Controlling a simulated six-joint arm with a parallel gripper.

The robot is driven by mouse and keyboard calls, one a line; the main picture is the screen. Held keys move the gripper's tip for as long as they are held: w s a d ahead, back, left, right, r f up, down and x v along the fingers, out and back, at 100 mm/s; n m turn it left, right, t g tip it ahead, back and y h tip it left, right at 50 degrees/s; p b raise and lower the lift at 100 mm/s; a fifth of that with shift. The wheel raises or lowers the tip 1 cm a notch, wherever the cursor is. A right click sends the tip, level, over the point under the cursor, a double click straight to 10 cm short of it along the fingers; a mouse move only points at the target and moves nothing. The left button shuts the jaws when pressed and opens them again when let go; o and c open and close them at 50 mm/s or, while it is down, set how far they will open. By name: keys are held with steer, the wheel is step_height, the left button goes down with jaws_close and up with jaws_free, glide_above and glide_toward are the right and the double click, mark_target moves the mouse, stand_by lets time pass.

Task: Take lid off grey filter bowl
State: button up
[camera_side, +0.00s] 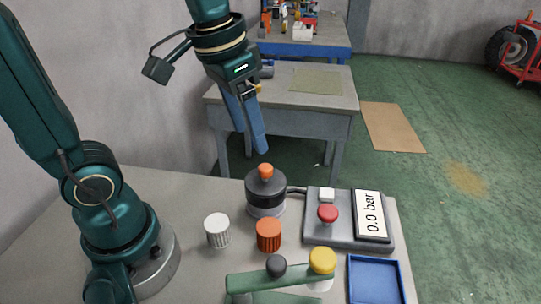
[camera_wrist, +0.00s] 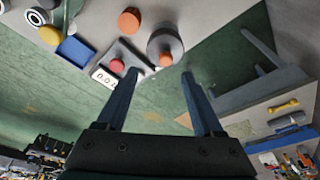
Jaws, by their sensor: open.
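The grey filter bowl (camera_side: 265,206) stands upright on the near bench with a dark lid (camera_side: 265,183) on it. An orange knob (camera_side: 265,170) tops the lid. My gripper (camera_side: 251,142) is open and empty, above and behind the bowl in the side view, its blue fingers pointing down. In the wrist view the bowl (camera_wrist: 164,38) and its orange knob (camera_wrist: 166,59) show just beyond the gap between the fingertips (camera_wrist: 161,72). The fingers look apart from the knob.
A grey panel (camera_side: 315,233) with a red button (camera_side: 327,213) and a display (camera_side: 370,215) reading 0.0 bar is right of the bowl, joined by a hose. White (camera_side: 217,230) and orange (camera_side: 268,235) ribbed caps, a green handled fixture (camera_side: 250,283) and a blue tray (camera_side: 375,280) stand in front.

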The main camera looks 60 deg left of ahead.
steer(key=g, duration=0.2)
glide_above(265, 167)
step_height(265, 167, down, 4)
steer(key=shift+w+r, duration=0.1)
steer(key=shift+r, duration=0.1)
steer(key=shift+f+g, duration=0.3)
steer(key=shift+f, duration=2.7)
jaws_close()
